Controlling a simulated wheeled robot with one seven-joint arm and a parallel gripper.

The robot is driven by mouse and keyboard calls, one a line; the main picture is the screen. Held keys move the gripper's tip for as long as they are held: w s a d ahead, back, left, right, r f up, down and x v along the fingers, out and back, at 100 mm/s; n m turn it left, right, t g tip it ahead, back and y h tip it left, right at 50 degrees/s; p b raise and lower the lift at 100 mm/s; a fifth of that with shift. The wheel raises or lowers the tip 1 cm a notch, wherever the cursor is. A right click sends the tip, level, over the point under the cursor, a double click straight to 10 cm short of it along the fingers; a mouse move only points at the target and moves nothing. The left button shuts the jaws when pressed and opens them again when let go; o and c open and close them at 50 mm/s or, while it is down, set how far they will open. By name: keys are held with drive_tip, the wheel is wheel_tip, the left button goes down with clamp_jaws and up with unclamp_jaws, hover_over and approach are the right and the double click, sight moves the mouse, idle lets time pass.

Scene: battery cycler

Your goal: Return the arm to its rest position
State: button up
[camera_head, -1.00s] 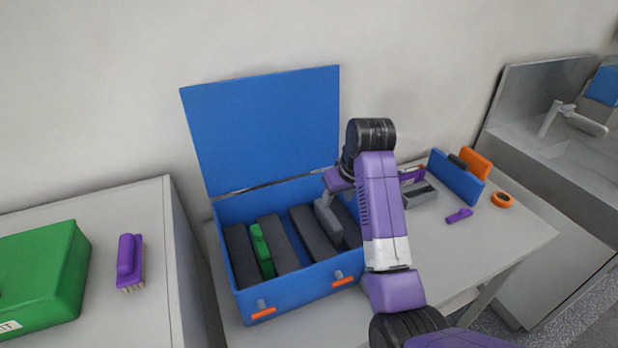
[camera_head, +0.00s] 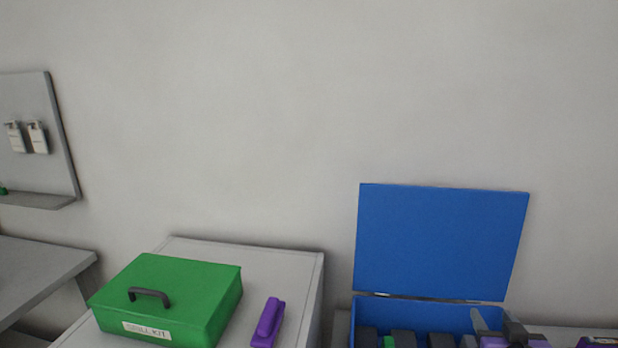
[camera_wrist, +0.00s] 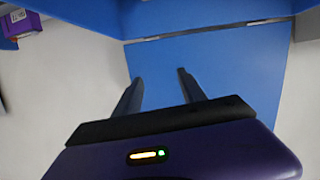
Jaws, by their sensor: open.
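My gripper (camera_wrist: 158,80) is open in the wrist view, its two dark fingers apart with only a blue surface showing between them. In the head view my gripper (camera_head: 497,327) is at the lower right, in front of the right part of the open blue case (camera_head: 430,312), partly cut off by the bottom edge. The case's raised blue lid (camera_head: 440,240) stands behind it. Dark blocks (camera_head: 403,338) and a green piece (camera_head: 389,342) show inside the case. Most of my arm is outside the head view.
A green spill kit box (camera_head: 210,290) and a purple brush (camera_head: 268,322) sit on the grey cabinet (camera_head: 290,262) left of the case. A grey bench (camera_head: 40,270) and a wall panel with bottles (camera_head: 37,137) are at far left. A purple labelled thing (camera_wrist: 20,22) shows top left in the wrist view.

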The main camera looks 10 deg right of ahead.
drive_tip(key=s+a+f+n+y, duration=0.1)
drive_tip(key=s+a+y, duration=0.1)
drive_tip(key=s+a, duration=0.5)
drive_tip(key=s+a+f+n+t+y, duration=0.1)
drive_tip(key=s+a, duration=0.7)
drive_tip(key=s, duration=1.2)
drive_tip(key=s+a+f+n+y, duration=0.1)
drive_tip(key=s+a+f+y, duration=0.1)
drive_tip(key=s+a, duration=0.6)
drive_tip(key=s, duration=0.5)
drive_tip(key=shift+s+a+f+n+y+b, duration=0.15)
drive_tip(key=shift+s+f+n+y+b, duration=0.15)
drive_tip(key=shift+s+y+b, duration=0.1)
drive_tip(key=shift+w, duration=0.1)
